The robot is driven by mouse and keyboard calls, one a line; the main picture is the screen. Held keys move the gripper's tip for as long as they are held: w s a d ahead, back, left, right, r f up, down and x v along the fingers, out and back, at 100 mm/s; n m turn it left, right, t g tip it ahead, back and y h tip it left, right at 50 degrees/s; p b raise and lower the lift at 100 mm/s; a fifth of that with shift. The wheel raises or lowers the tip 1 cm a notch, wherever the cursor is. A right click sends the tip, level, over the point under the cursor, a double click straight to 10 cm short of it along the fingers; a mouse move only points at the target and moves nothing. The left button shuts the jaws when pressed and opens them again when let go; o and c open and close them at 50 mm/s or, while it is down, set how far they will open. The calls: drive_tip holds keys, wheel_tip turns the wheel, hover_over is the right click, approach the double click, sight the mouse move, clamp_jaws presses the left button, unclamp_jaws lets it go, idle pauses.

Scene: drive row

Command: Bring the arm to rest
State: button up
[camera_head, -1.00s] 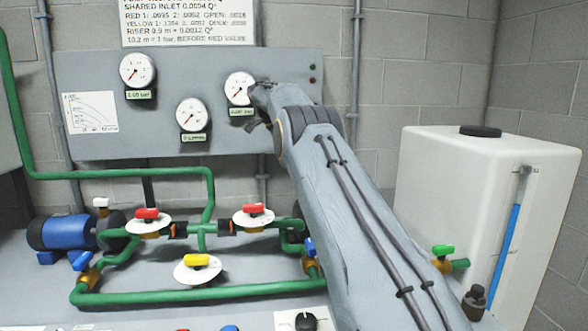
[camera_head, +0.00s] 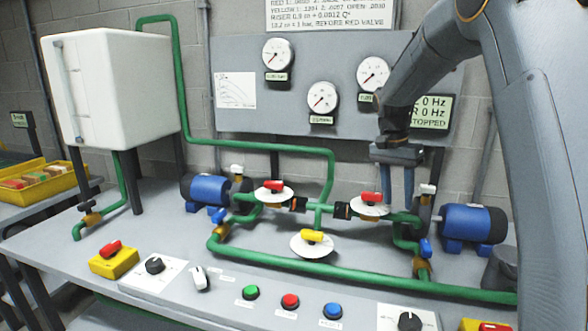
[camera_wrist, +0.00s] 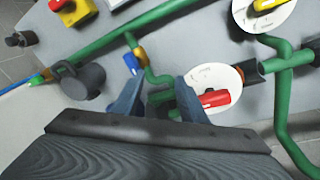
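My arm (camera_head: 530,130) comes in at the right of the head view, arches up and bends down to my gripper (camera_head: 397,196). The gripper hangs with its two blue fingers pointing down, in front of the gauge panel and over the right part of the green pipework. The fingers are apart with nothing between them. In the wrist view my gripper (camera_wrist: 158,98) also shows its two fingers spread and empty. A red-handled valve (camera_wrist: 213,98) appears close beside the right finger there; I cannot tell the distance.
Green pipes with valves (camera_head: 312,240) and blue pumps (camera_head: 208,190) (camera_head: 470,224) stand on the grey bench. Knobs and buttons (camera_head: 290,301) line its front. A white tank (camera_head: 115,85) stands at left, a yellow bin (camera_head: 45,183) beyond. A gauge panel (camera_head: 320,70) is behind.

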drive_tip(key=s+a+f+n, duration=0.3)
drive_tip(key=s, duration=0.7)
drive_tip(key=s+a+f+n+y+p, duration=0.1)
drive_tip(key=s+a+f+n, duration=0.1)
drive_tip(key=s, duration=0.9)
drive_tip(key=s+a+f+n+y+p, duration=0.1)
drive_tip(key=s+a+f+n, duration=0.2)
drive_tip(key=s, duration=0.8)
drive_tip(key=shift+a+f+n, duration=0.3)
drive_tip(key=shift+f+n, duration=0.15)
drive_tip(key=shift+n, duration=0.35)
drive_tip(key=shift+s, duration=0.1)
